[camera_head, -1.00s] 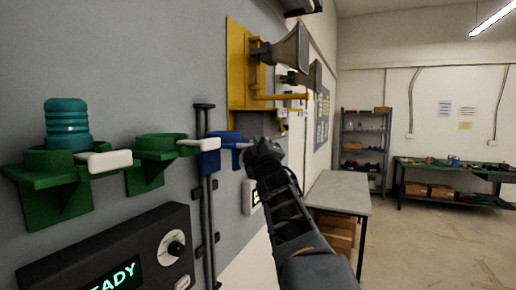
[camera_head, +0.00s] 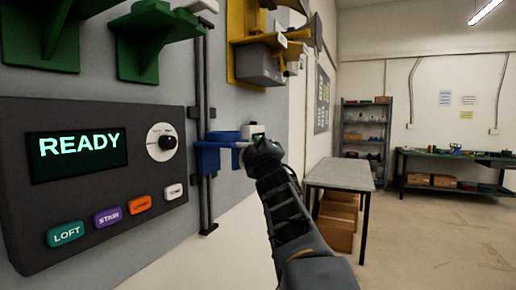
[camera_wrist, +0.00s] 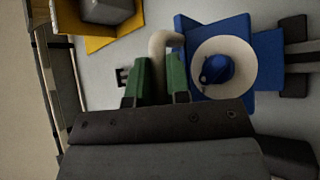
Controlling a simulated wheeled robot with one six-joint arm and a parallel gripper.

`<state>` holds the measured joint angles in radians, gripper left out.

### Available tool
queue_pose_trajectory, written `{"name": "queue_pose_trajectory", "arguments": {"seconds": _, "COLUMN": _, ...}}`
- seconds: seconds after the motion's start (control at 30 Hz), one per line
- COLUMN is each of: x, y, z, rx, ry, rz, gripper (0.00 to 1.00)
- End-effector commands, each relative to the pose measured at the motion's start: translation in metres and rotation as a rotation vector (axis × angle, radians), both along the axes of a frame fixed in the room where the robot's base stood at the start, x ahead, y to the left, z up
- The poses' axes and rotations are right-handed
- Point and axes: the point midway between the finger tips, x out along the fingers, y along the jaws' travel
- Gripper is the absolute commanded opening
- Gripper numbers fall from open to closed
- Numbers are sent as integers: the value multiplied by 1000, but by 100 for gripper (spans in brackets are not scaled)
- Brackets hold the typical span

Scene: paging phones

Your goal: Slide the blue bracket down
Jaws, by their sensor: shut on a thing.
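The blue bracket (camera_head: 208,158) sits on a dark vertical rail (camera_head: 202,85) on the wall, below the middle of the rail, with some rail bare beneath it. In the wrist view the blue bracket (camera_wrist: 262,68) shows a pale round opening with a blue piece inside. A pale curved handle (camera_wrist: 160,45) lies beside it. My gripper (camera_head: 250,150) is at the bracket's right side. Its green fingers (camera_wrist: 160,85) are shut around the handle in the wrist view. The dark gripper body hides part of the bracket's near side there.
Two green brackets (camera_head: 150,50) are higher on the wall at left. A control panel (camera_head: 100,185) reading READY, with a dial and several coloured buttons, is left of the rail. A yellow mount (camera_head: 238,50) is above right.

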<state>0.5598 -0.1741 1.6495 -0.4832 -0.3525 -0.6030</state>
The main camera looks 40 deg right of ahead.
Motion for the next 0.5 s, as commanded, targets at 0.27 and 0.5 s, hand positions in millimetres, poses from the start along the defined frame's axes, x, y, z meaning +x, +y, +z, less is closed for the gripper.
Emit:
{"name": "queue_pose_trajectory", "arguments": {"seconds": 0.27, "x": 1, "y": 0, "z": -108, "rx": 3, "ry": 4, "rz": 0, "gripper": 0}}
{"name": "queue_pose_trajectory", "arguments": {"seconds": 0.5, "x": 1, "y": 0, "z": -164, "rx": 3, "ry": 4, "rz": 0, "gripper": 0}}
